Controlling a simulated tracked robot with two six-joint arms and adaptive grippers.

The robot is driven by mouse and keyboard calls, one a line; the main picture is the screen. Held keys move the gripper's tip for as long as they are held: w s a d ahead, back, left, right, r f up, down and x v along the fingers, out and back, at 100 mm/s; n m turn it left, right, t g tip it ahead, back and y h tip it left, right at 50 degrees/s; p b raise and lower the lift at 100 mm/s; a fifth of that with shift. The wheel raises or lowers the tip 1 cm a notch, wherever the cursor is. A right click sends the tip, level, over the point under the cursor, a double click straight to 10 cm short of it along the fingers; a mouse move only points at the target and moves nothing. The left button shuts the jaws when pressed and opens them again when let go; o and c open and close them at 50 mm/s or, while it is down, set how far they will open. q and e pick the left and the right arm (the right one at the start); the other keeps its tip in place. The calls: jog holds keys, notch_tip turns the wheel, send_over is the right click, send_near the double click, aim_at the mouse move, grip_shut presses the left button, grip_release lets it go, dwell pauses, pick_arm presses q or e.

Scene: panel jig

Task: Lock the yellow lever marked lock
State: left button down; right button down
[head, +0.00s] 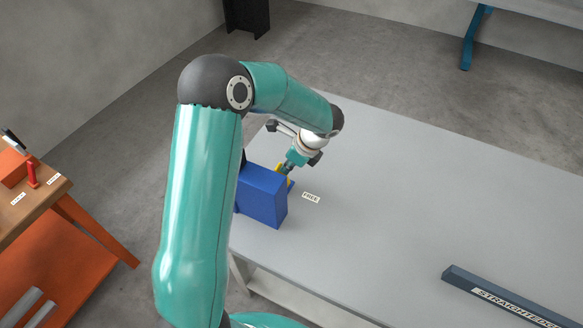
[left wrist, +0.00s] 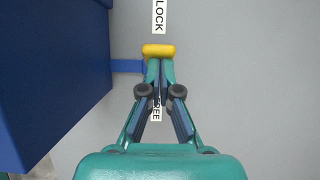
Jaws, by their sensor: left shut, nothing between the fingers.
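The yellow lever (left wrist: 158,50) shows in the left wrist view as a rounded yellow end just beyond my left fingertips. A bit of it also shows in the head view (head: 281,169) beside the blue block (head: 262,195). My left gripper (left wrist: 159,63) is shut and empty, its tips at the lever's near side; I cannot tell whether they touch it. The LOCK label (left wrist: 158,16) lies beyond the lever. The FREE label (left wrist: 156,111) lies below my fingers and is partly hidden by them. My right gripper is not in view.
The blue block also fills the left of the wrist view (left wrist: 55,80), with a thin blue bar (left wrist: 127,66) reaching toward the lever. A dark STRAIGHTEDGE bar (head: 455,279) lies on the grey table (head: 400,200). An orange bench (head: 70,265) stands at left. The table's middle is clear.

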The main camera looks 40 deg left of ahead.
pick_arm(q)
jog(key=shift+s+a+f+b, duration=0.2)
jog(key=shift+a+b, duration=0.05)
jog(key=shift+a, duration=0.3)
jog(key=shift+s+a+f+b, duration=0.15)
jog(key=shift+a+b, duration=0.1)
jog(key=shift+a, duration=0.25)
jog(key=shift+a+r, duration=0.1)
jog(key=shift+r, duration=0.05)
jog(key=shift+w+d, duration=0.15)
jog(key=shift+d, duration=0.5)
jog(key=shift+w+d+r, duration=0.1)
jog(key=shift+w+d, duration=0.05)
jog(key=shift+d, duration=0.1)
jog(key=v, duration=1.2)
jog(key=shift+w+d+r, duration=0.15)
jog(key=shift+w+r, duration=0.05)
jog(key=shift+r, duration=0.05)
